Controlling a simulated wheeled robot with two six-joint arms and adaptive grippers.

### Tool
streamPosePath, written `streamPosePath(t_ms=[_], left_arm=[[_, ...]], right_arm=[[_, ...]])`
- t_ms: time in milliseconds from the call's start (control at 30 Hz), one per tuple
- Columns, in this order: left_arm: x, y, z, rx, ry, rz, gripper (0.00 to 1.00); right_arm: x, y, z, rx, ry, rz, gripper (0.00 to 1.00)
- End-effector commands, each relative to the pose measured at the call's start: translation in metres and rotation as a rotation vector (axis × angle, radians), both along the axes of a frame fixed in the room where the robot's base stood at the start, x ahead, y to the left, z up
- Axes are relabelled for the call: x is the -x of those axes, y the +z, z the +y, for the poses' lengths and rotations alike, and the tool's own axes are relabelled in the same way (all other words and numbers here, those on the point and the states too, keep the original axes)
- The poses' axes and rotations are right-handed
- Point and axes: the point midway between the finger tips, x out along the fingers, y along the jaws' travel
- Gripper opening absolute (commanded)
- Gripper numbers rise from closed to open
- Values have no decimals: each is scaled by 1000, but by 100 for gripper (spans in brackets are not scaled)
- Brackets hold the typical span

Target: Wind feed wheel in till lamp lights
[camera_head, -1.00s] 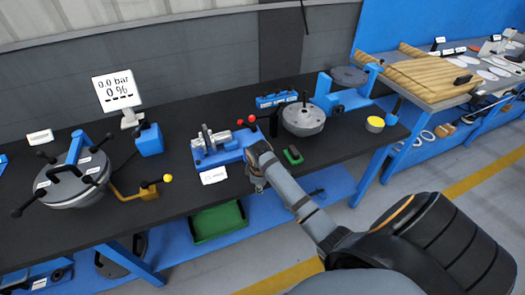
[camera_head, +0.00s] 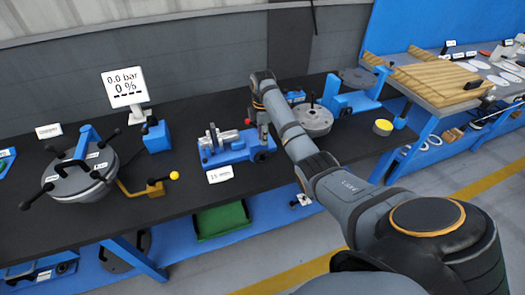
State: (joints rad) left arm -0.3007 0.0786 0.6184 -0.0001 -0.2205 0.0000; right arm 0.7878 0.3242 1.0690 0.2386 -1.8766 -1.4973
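A blue fixture (camera_head: 222,152) with a silver spindle stands mid-bench, a small white label in front of it. A dark round part (camera_head: 262,156) at its right end may be the feed wheel; it is small and partly covered. I cannot make out a lit lamp. My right arm comes in from the lower right, and its wrist bends down over that right end. My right gripper (camera_head: 263,132) points down just above or at the dark part; contact and finger opening are too small to tell. My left gripper is not in view.
A grey flanged shell (camera_head: 80,178) with black handles sits at the left. A display (camera_head: 123,88) reads 0.0 bar, 0 %. A yellow-knobbed lever (camera_head: 150,188) stands between. A round grey part (camera_head: 314,122) is partly behind my arm. The front middle of the bench is clear.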

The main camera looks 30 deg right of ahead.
Motion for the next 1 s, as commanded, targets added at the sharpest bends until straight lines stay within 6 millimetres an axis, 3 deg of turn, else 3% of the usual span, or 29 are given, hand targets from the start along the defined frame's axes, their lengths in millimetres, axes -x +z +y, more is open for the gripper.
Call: streamPosePath(t_ms=[200, 400, 733, 900, 1000], left_arm=[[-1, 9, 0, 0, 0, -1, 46], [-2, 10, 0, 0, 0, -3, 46], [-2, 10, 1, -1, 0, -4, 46], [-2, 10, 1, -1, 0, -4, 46], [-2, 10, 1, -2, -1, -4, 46]], right_arm=[[1, -47, 0, 0, -1, 3, 23], [0, -76, 0, 1, 0, 0, 23], [0, -82, 0, 1, -1, -2, 23], [0, -82, 0, 1, -1, -2, 2], [0, -82, 0, 1, -1, -1, 0]])
